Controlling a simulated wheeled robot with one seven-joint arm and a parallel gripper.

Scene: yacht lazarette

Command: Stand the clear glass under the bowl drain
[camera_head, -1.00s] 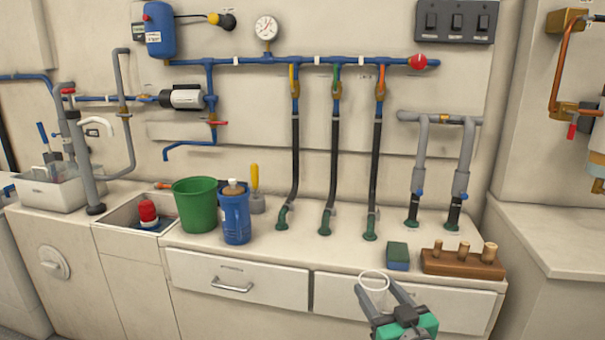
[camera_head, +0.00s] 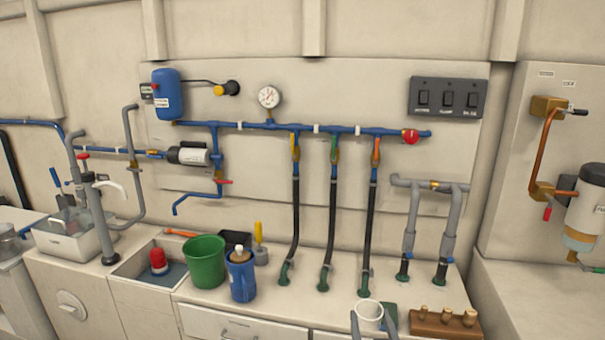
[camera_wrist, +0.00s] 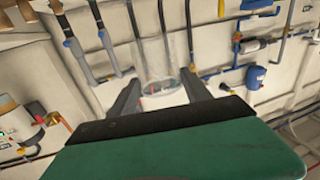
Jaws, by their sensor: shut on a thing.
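The clear glass (camera_head: 368,318) shows at the bottom edge of the head view, with its pale round rim up and its lower part cut off. In the wrist view the glass (camera_wrist: 160,58) stands between the two fingers of my gripper (camera_wrist: 161,84), which is shut on it. The filter (camera_head: 587,205) hangs on the right wall. Its amber-tinted bowl (camera_head: 579,241) is at the bottom, with a small drain fitting (camera_head: 572,258) below. The glass is well to the left of the drain and lower in the picture.
A green bucket (camera_head: 205,262) and a blue jug (camera_head: 241,277) stand farther left. The right counter (camera_head: 530,295) looks clear below the filter.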

